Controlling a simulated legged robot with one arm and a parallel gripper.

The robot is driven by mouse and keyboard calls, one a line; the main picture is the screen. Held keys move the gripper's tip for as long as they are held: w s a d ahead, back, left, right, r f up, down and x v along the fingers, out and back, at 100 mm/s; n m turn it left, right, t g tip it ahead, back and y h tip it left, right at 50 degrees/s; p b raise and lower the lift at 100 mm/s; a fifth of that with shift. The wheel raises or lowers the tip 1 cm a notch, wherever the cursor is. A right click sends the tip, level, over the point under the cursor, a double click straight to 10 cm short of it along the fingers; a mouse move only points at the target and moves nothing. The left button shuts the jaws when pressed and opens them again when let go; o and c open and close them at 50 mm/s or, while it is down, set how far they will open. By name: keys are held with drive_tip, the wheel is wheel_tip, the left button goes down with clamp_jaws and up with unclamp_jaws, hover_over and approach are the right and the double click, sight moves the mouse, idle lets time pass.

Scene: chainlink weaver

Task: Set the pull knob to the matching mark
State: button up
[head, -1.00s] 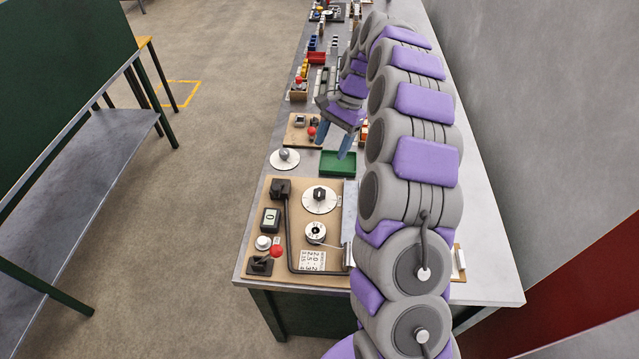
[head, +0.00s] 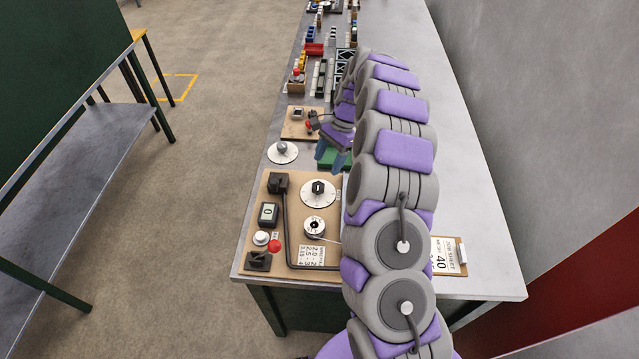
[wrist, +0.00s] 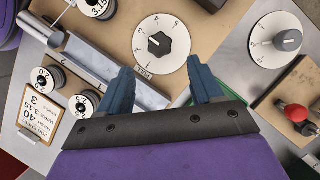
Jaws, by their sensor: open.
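In the wrist view, a black fluted knob (wrist: 166,44) sits on a white round dial (wrist: 173,63) with numbers around its rim. A white line on the knob points to the left side of the dial; a small label, perhaps PULL, lies just below it. The dial also shows on the brown board in the head view (head: 318,205). My gripper (wrist: 162,84) is open and empty, its two blue fingers apart below the dial in the wrist picture. In the head view my gripper (head: 332,160) hangs beyond the dial. The job sheet (wrist: 40,113) reads 40, 3.15 and 3.
A second white dial with a grey knob (wrist: 288,40) stands off the board. A red-ball lever (wrist: 297,112) is near it. The brown board also carries a display (head: 268,214), another red-ball lever (head: 274,246) and a wire spool (head: 314,226).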

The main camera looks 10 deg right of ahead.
sight(318, 186)
drive_tip(key=b+x, duration=0.1)
drive_tip(key=x, duration=0.7)
drive_tip(key=shift+a+f, duration=0.1)
drive_tip(key=shift+f, duration=0.25)
drive_tip(key=c, duration=1)
drive_tip(key=shift+r, duration=0.1)
drive_tip(key=shift+c, duration=0.2)
drive_tip(key=shift+s+p, duration=0.1)
drive_tip(key=shift+p, duration=0.2)
